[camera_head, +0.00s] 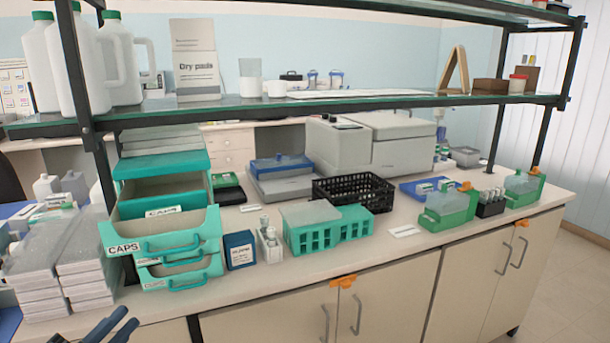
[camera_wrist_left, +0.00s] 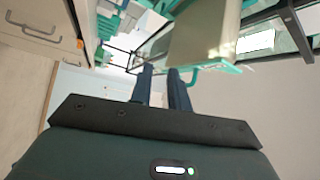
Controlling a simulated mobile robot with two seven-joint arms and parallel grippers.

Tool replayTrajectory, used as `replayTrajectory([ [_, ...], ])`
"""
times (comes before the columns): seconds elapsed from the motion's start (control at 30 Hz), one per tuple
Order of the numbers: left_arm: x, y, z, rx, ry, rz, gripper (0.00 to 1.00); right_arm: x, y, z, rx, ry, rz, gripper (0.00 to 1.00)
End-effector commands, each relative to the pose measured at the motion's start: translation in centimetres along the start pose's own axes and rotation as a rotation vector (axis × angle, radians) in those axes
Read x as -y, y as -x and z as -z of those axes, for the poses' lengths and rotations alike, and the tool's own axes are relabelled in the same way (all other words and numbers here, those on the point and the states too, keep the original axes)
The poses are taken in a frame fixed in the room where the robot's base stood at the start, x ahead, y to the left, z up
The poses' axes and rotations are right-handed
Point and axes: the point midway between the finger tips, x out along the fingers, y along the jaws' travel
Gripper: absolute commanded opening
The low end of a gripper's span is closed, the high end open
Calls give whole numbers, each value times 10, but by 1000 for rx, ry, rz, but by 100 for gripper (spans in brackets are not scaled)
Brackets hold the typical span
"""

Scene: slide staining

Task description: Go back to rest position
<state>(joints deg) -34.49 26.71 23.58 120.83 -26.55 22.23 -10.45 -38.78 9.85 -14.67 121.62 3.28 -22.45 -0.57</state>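My left gripper (camera_head: 118,322) shows at the bottom left of the head view, in front of the bench. Its two dark fingers are apart, with nothing seen between them. In the left wrist view, my left gripper (camera_wrist_left: 161,70) also has a gap between the fingers. My right gripper is in neither view.
A teal drawer unit labelled CAPS (camera_head: 160,238) stands near my left gripper, its drawers jutting forward. Stacked white boxes (camera_head: 85,255) stand left of it. Teal racks (camera_head: 312,238) and a black basket (camera_head: 352,192) sit mid-bench. A shelf (camera_head: 330,104) spans above.

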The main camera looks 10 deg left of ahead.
Motion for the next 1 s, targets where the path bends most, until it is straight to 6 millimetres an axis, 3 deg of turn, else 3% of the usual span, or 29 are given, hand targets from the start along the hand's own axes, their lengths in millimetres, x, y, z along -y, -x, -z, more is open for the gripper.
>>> replayTrajectory([
  [0.03, -31, 3, 6, 116, 214, -42, 18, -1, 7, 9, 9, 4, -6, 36],
  [0.1, -84, 12, 18, 268, 476, -116, 18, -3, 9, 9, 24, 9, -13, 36],
  [0.2, -149, 28, 53, 437, 774, -239, 18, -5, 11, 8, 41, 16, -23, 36],
  [0.3, -196, 44, 95, 558, 992, -359, 18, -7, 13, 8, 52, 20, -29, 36],
  [0.4, -227, 58, 133, 639, 1136, -460, 18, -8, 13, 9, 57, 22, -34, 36],
  [0.5, -243, 66, 159, 684, 1219, -527, 18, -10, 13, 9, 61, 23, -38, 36],
  [0.6, -250, 71, 170, 704, 1254, -558, 18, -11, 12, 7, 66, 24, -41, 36],
  [1.0, -252, 71, 171, 707, 1257, -563, 18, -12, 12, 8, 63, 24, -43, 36],
])
